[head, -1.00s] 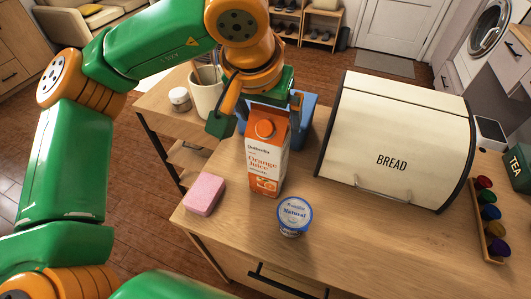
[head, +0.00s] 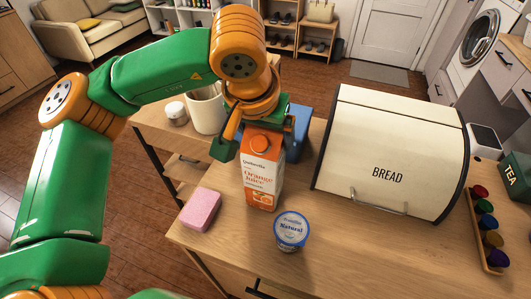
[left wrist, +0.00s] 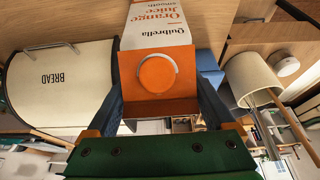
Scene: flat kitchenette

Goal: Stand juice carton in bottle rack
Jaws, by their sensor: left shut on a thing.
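The orange and white juice carton (head: 263,178) stands upright on the wooden counter, with its round orange cap facing me. My left gripper (head: 254,140) is shut on the carton's upper part, a finger on either side. In the left wrist view the carton (left wrist: 155,75) sits between the two fingers (left wrist: 160,95), cap towards the camera. A blue container (head: 297,133) stands behind the carton, partly hidden by it and the gripper; I cannot tell whether it is the bottle rack. My right gripper is out of view.
A pink sponge (head: 200,209) lies left of the carton, near the counter's edge. A yogurt cup (head: 291,230) stands close in front. The cream bread box (head: 385,150) fills the right. A utensil crock (head: 205,108) and a small jar (head: 176,113) stand behind left.

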